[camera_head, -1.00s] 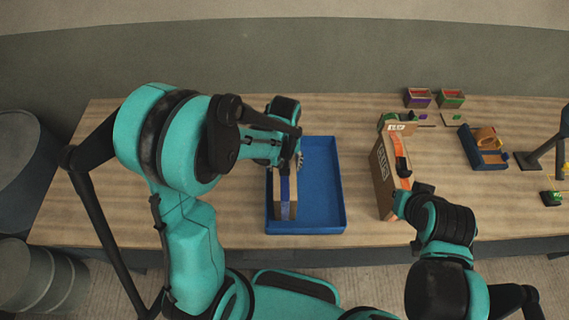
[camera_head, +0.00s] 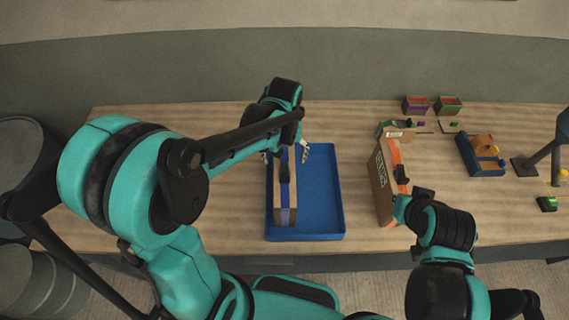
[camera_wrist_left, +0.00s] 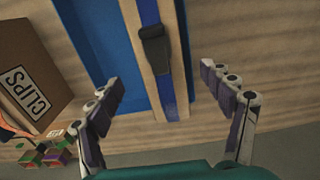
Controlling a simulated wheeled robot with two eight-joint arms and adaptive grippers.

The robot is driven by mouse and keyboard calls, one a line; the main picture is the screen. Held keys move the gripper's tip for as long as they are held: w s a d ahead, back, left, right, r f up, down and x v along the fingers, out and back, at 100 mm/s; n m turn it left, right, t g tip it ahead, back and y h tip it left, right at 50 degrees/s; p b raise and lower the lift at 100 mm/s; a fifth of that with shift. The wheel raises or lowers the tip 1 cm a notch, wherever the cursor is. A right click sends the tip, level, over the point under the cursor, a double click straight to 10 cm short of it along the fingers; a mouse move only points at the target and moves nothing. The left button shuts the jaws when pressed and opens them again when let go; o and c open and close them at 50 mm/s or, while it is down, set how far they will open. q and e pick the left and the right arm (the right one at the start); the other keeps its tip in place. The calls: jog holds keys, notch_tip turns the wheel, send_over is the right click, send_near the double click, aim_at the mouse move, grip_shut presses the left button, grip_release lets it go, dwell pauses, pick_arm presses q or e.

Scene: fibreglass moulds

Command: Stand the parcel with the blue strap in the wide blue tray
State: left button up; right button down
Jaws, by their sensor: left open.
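The parcel with the blue strap (camera_head: 285,212) stands upright on its narrow side in the wide blue tray (camera_head: 325,228), along the left part of the tray. Its strap and a black handle show in the left wrist view (camera_wrist_left: 155,50). My left gripper (camera_head: 286,155) is open at the parcel's far end, fingers spread on both sides. In the left wrist view the fingers (camera_wrist_left: 160,88) stand apart from the parcel, with gaps on both sides. My right gripper is near the orange-strapped carton (camera_head: 384,190); its fingers cannot be made out.
The orange-strapped carton, marked CLIPS, stands right of the tray. Small bins (camera_head: 416,105), a blue holder with an orange item (camera_head: 482,154) and a dark stand (camera_head: 540,160) are at the back right. The right part of the tray floor is empty.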

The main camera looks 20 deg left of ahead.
pick_arm(q)
notch_tip(320, 180, up, 3)
jog(key=shift+r, duration=0.1)
jog(key=s+a+r+m+t, duration=0.1)
jog(key=s+a+r+t, duration=0.1)
jog(key=s, duration=0.3)
jog(key=s+a+r+m+t, duration=0.2)
jog(key=s+r+t, duration=0.2)
jog(key=s+t, duration=0.1)
jog(key=shift+a+r, duration=0.2)
jog(key=shift+a, duration=0.15)
jog(key=shift+s, duration=0.1)
